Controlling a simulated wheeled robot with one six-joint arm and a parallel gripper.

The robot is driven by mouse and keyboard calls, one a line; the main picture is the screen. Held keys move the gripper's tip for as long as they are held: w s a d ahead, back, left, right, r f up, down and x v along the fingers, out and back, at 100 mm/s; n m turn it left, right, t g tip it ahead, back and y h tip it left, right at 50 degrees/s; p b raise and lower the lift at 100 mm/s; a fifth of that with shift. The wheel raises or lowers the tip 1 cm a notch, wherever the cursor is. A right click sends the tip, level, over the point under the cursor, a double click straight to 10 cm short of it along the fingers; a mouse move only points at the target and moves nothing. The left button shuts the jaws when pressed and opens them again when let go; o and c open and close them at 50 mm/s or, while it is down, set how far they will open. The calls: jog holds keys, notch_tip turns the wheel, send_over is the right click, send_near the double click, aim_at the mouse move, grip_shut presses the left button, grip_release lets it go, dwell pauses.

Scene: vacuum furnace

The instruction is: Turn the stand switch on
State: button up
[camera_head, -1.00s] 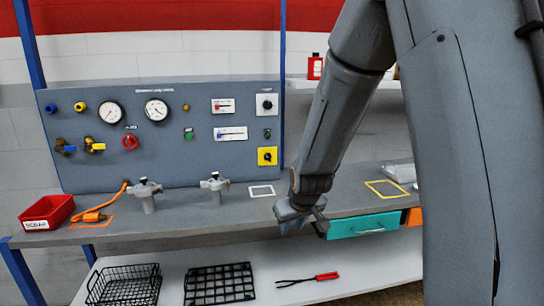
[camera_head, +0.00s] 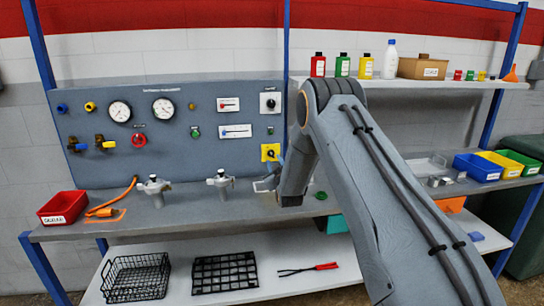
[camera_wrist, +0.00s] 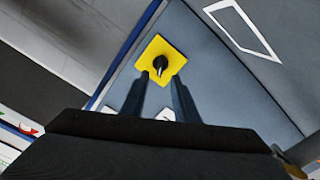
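A black rotary knob on a yellow plate (camera_head: 270,152) is at the lower right of the grey panel (camera_head: 230,170). A similar knob on a white plate (camera_head: 270,103) is above it. I cannot read which one is labelled as the stand switch. In the wrist view the yellow plate (camera_wrist: 150,51) and its black knob (camera_wrist: 159,64) lie just beyond the fingertips. My gripper (camera_wrist: 161,77) is open and empty, its fingers apart and pointing at the knob. In the head view my arm largely hides the gripper, low beside the yellow plate.
The panel also carries gauges, valves and a red handwheel (camera_head: 139,140). Two grey taps (camera_head: 153,188) (camera_head: 221,181) stand on the counter to the left of my arm. A red bin (camera_head: 63,207) sits at the far left, and bottles (camera_head: 342,66) stand on the upper shelf.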

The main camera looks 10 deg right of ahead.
aim_at(271, 154)
jog(key=shift+w+p, duration=0.6)
jog(key=shift+w, duration=2.6)
jog(key=shift+c, duration=0.4)
grip_shut()
